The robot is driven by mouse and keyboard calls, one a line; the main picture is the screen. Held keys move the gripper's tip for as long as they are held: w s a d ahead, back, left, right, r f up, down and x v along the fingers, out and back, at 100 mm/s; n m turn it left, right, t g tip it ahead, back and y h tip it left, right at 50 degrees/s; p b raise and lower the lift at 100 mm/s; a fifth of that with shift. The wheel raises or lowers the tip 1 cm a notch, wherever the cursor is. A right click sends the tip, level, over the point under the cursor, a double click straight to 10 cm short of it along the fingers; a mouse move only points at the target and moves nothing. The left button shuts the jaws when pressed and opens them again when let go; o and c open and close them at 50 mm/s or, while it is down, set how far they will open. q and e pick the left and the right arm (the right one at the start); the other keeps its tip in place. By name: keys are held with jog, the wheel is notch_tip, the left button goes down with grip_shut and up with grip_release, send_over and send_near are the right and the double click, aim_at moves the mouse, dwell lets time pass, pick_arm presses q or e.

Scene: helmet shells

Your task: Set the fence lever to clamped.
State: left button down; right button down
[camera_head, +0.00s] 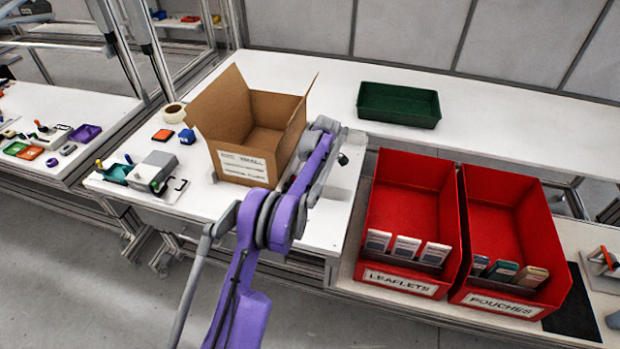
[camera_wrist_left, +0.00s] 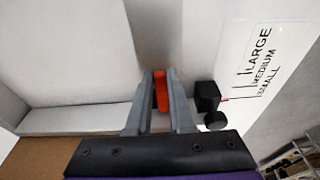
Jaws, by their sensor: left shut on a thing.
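In the left wrist view, my left gripper (camera_wrist_left: 159,98) is shut on an orange upright piece (camera_wrist_left: 160,90), which looks like the fence lever. Beside it on the right are a black block (camera_wrist_left: 207,95) with a round black knob (camera_wrist_left: 215,120) and a small red pointer. A white label (camera_wrist_left: 262,62) there reads LARGE, MEDIUM, SMALL. In the head view, my left arm reaches over to the right side of an open cardboard carton (camera_head: 243,130); its fingers and the lever are hidden behind the arm. Whether the lever stands at clamped I cannot tell. My right gripper is not in view.
Red bins marked LEAFLETS (camera_head: 374,267) and POUCHES (camera_head: 466,287) stand at the right. A green tray (camera_head: 398,118) lies on the back bench. A grey device (camera_head: 155,172), a tape roll (camera_head: 174,113) and small blocks lie left of the carton.

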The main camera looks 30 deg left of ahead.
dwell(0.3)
pick_arm(q)
jog(key=c, duration=0.8)
grip_release()
jog(key=v, duration=1)
jog(key=shift+d+r+p, duration=0.2)
jog(key=shift+r+p, duration=0.1)
